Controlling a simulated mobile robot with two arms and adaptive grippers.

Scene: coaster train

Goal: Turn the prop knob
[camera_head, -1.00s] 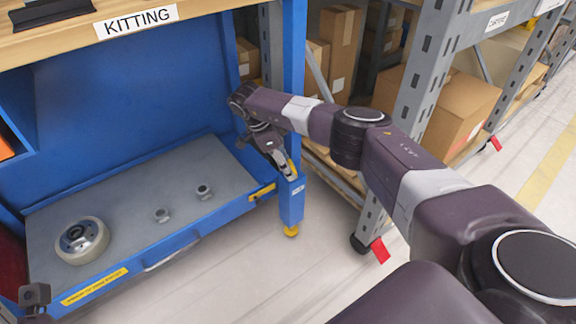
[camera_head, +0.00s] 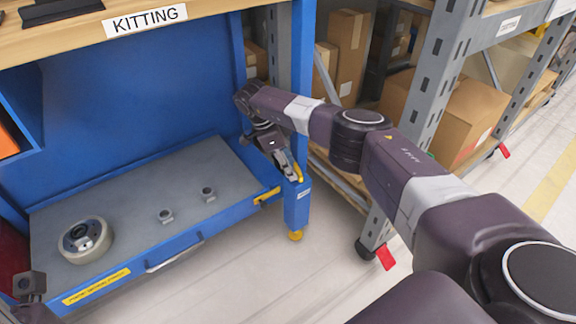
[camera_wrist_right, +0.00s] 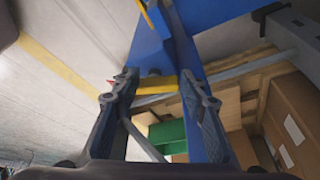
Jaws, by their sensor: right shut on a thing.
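In the right wrist view, the yellow knob (camera_wrist_right: 161,84) lies as a bar across the space between the two fingers of my right gripper (camera_wrist_right: 158,88). The fingers partly hide its ends. A dark part of my left arm (camera_head: 30,285) shows at the lower left corner; its fingers are not clear.
A grey rack (camera_head: 425,85) with cardboard boxes stands to the right. The floor in front is clear.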

